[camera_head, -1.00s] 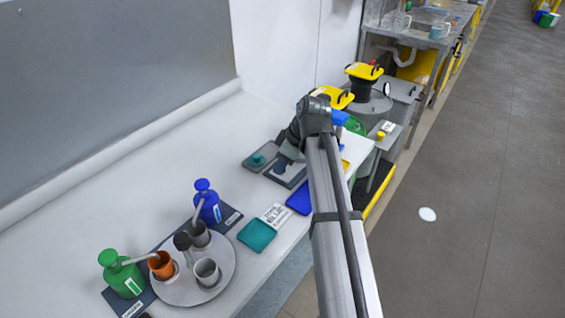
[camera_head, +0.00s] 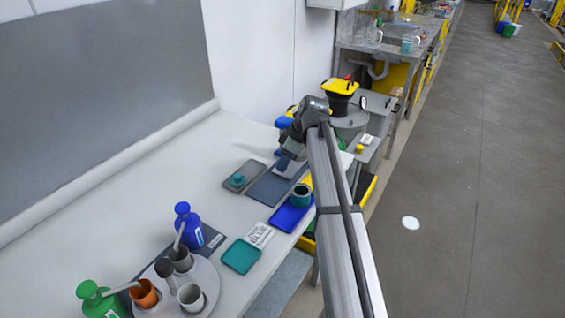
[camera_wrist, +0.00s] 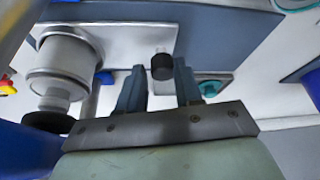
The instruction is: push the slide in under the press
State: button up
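My gripper (camera_wrist: 160,68) is open in the wrist view, with its two dark fingers apart. A short black knob (camera_wrist: 162,67) on a pale stem shows between the fingertips, with gaps on both sides. A silvery plate (camera_wrist: 125,38), probably the slide, lies on a dark blue-grey base (camera_wrist: 225,40). A silvery cylinder (camera_wrist: 62,65) with a black end, probably part of the press, stands left of the fingers. In the head view my gripper (camera_head: 285,162) is low over the dark base (camera_head: 268,190); the arm hides part of the press area.
A grey plate with a teal knob (camera_head: 238,180) lies left of the base. A teal pad (camera_head: 241,256), bottles and a round tray (camera_head: 210,287) are nearer. The bench's back left is clear.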

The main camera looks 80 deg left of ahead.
jog(key=o, duration=0.4)
jog(key=shift+w, duration=0.1)
jog(key=v, duration=1.3)
jog(key=shift+r, duration=0.4)
jog(key=shift+w+d, duration=0.1)
jog(key=shift+w, duration=0.05)
